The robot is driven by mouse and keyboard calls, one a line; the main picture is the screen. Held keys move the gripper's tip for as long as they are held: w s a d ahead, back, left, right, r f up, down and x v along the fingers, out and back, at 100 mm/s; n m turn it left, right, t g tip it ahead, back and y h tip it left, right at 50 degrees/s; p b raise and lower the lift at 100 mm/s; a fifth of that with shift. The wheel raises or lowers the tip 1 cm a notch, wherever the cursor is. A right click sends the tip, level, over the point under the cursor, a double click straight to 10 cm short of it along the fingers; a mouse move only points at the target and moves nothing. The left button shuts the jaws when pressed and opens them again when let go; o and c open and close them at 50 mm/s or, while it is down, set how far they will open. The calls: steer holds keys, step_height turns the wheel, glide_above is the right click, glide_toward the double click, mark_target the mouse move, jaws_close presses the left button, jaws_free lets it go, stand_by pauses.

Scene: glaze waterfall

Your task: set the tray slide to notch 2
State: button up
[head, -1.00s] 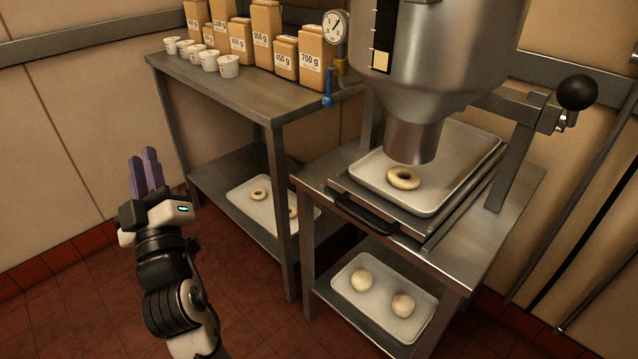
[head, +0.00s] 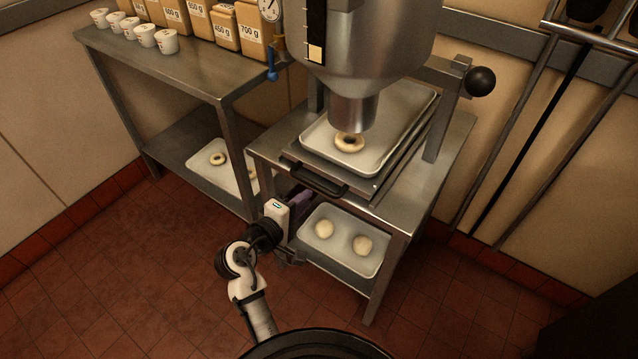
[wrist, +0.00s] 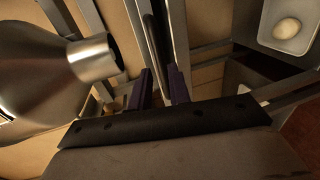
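The tray slide (head: 362,186) is a flat metal carriage on the upper table, under the hopper. It bears a pale tray (head: 322,143) with one dough ring (head: 349,142) near the nozzle. Its black bar handle (head: 318,183) faces the front; in the wrist view the dark handle (wrist: 154,42) appears ahead of the fingertips. My gripper (head: 303,197) is just below and in front of the handle, partly hidden by its own housing. I cannot make out notches or contact with the handle.
The steel hopper's nozzle (head: 353,112) hangs above the tray. A lever with a black knob (head: 480,81) stands at right. A lower tray (head: 372,264) holds two dough balls. A side table (head: 190,80) with cups and labelled bags stands left. The floor in front is clear.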

mark_target(317, 189)
steer(key=p+x, duration=0.1)
steer(key=x, duration=0.6)
steer(key=shift+w, duration=0.1)
jaws_close()
